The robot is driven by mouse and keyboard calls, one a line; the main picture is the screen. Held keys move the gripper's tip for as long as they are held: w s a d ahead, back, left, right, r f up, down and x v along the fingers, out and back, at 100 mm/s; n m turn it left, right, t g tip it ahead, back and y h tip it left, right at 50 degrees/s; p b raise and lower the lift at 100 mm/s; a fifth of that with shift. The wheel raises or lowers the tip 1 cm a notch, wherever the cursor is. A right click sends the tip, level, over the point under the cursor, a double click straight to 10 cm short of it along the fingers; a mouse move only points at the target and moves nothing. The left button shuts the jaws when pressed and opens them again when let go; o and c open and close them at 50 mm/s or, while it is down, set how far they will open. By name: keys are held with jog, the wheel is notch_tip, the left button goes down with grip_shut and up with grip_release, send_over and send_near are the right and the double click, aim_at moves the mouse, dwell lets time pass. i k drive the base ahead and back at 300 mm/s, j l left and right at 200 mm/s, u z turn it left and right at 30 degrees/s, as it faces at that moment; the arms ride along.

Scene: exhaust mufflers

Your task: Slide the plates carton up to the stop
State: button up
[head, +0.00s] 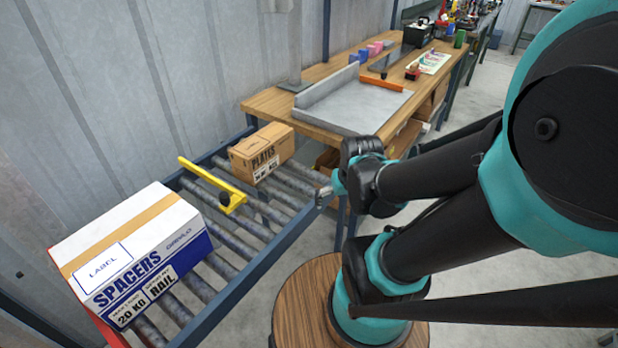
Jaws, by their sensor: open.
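The plates carton (262,152) is a small brown box marked PLATES, sitting on the far part of the roller conveyor (232,308). A yellow bar (212,184), which looks like the stop, crosses the rollers on the near-left side of the carton, with a gap between them. My gripper (324,196) is at the right of the conveyor, near its blue side rail, apart from the carton. It is small and partly hidden by my wrist; it is open, with nothing seen in it.
A large white-and-blue SPACERS carton (135,250) fills the near end of the conveyor, beyond the yellow bar. A wooden workbench (262,105) with a grey plate (352,106) stands behind. A corrugated wall (120,90) runs along the left. A round wooden stool-like top (300,310) is below my arm.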

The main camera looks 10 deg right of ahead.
aim_at(256, 157)
jog(key=i+l+u, duration=0.4)
jog(key=l, duration=0.2)
jog(key=l+u, duration=0.15)
jog(key=l, duration=0.2)
jog(key=i+l+u, duration=0.2)
jog(key=l, duration=0.15)
jog(key=k, duration=0.05)
